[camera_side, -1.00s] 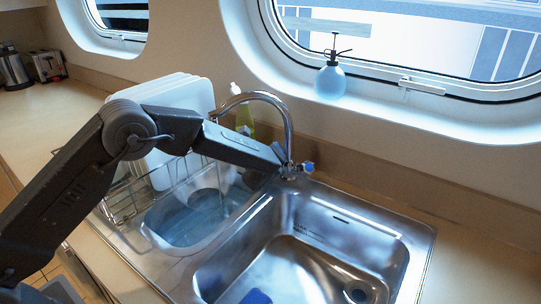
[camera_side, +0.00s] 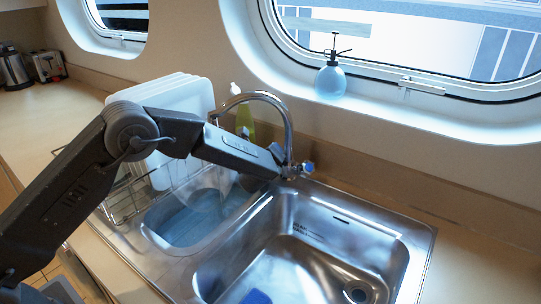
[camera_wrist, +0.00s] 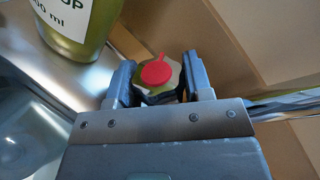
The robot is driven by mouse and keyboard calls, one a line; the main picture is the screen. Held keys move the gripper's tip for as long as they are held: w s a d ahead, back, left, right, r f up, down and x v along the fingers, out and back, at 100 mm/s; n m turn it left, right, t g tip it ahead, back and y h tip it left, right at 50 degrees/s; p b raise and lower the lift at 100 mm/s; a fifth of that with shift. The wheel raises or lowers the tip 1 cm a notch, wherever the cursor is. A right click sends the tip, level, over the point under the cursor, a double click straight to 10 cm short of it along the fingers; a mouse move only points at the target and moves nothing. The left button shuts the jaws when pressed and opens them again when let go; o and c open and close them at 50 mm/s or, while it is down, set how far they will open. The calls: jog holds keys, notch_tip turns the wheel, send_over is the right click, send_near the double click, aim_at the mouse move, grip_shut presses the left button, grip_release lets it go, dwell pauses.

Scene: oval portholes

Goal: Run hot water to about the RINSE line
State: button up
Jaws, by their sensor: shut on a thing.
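My gripper (camera_wrist: 160,85) is shut on the hot tap knob, whose red cap (camera_wrist: 156,72) shows between the two fingers in the wrist view. In the side view my forearm hides that knob and most of the fingers beside the tap base. The chrome spout (camera_side: 262,97) arches over the left basin (camera_side: 150,240). A pale stream (camera_side: 229,181) shows below my forearm, and bluish water (camera_side: 195,220) lies in the left basin. Small dark level marks (camera_side: 308,231) are on the right basin's wall; I cannot read them surely.
The blue-capped knob (camera_side: 308,167) is just right of the tap base. A green bottle (camera_wrist: 75,35) stands close to my gripper. A dish rack (camera_side: 122,205) with white boards (camera_side: 190,92) is at left. The right basin (camera_side: 400,265) has a drain and a blue object (camera_side: 256,297).

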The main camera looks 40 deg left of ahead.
jog(key=shift+m+t+h, duration=0.7)
jog(key=shift+t, duration=0.3)
jog(key=o, duration=0.6)
jog(key=shift+o, duration=0.2)
jog(key=v, duration=1.4)
jog(key=shift+a, duration=0.1)
